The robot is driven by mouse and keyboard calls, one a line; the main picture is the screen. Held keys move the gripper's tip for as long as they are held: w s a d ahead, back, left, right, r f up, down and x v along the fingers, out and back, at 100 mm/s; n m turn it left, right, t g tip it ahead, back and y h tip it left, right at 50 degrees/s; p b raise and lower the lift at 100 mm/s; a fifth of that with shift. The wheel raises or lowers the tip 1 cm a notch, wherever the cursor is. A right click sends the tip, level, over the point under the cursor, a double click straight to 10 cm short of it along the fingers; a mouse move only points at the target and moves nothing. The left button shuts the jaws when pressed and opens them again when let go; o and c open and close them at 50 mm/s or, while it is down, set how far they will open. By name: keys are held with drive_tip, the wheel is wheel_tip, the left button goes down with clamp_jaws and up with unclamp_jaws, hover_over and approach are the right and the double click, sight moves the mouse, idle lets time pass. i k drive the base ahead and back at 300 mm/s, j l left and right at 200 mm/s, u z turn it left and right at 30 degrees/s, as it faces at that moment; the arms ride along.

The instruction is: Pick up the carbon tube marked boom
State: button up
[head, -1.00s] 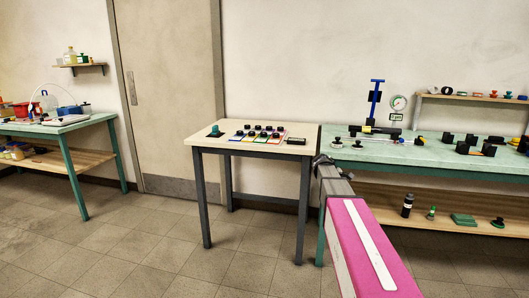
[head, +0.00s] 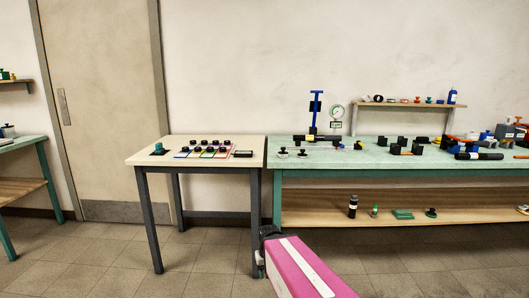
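Two black tubes lie on the long green bench. One black tube (head: 317,138) is at the left by a blue upright press, and another black tube with a pale label (head: 479,156) lies near the front edge at the right. The label is too small to read, so I cannot tell which tube is marked boom. My pink arm reaches in from the bottom. My gripper (head: 260,262) seems to be at its dark far end, low in front of the gap between the tables and apart from both tubes. Its fingers are not clear.
The green bench (head: 370,157) has several black blocks, a gauge (head: 337,112) and a lower shelf with bottles. A small cream table (head: 215,168) with coloured cards stands left of it. The floor in front is clear.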

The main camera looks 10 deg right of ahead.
sight(303, 137)
drive_tip(key=z, duration=1.55)
drive_tip(key=i+j+u, duration=0.4)
drive_tip(key=i+u, duration=0.2)
